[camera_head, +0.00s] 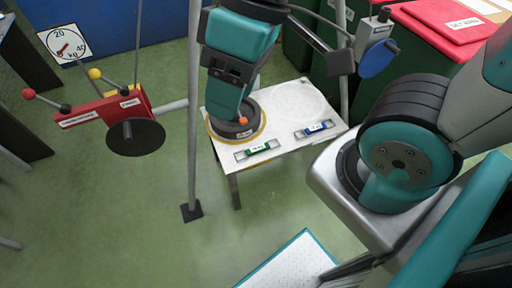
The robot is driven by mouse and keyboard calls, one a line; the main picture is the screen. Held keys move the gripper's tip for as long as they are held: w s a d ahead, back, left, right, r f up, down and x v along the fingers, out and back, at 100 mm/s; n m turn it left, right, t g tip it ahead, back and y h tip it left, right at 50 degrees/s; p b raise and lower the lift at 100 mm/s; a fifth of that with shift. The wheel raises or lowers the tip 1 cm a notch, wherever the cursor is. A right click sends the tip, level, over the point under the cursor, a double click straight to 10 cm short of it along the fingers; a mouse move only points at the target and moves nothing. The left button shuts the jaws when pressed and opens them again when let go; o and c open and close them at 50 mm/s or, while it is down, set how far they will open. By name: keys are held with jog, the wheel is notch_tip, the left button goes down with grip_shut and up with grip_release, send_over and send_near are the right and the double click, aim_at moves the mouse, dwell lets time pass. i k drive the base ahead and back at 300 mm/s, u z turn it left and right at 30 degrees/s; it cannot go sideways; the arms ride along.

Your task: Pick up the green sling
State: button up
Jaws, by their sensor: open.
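The green sling (258,149) lies flat near the front edge of a small white table (282,158). It is a short grey bar with a green middle and a small white label. A similar sling with a blue middle (315,129) lies to its right, apart from it. A teal and black part, which seems to be a link of my arm, comes down from the top of the picture just behind and left of the green sling. I cannot make out any jaws or fingertips, and nothing visible touches the green sling.
A grey post (194,150) stands left of the table. A red box with a dark disc (135,137) hangs further left. A dial marked kg (68,46) is at the upper left. Bins with red lids (450,28) stand behind right. Green floor (110,220) is clear at front left.

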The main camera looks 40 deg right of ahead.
aim_at(249, 152)
jog(key=k, duration=0.65)
jog(key=u, duration=0.45)
jog(key=i, duration=1.3)
jog(key=z, duration=0.45)
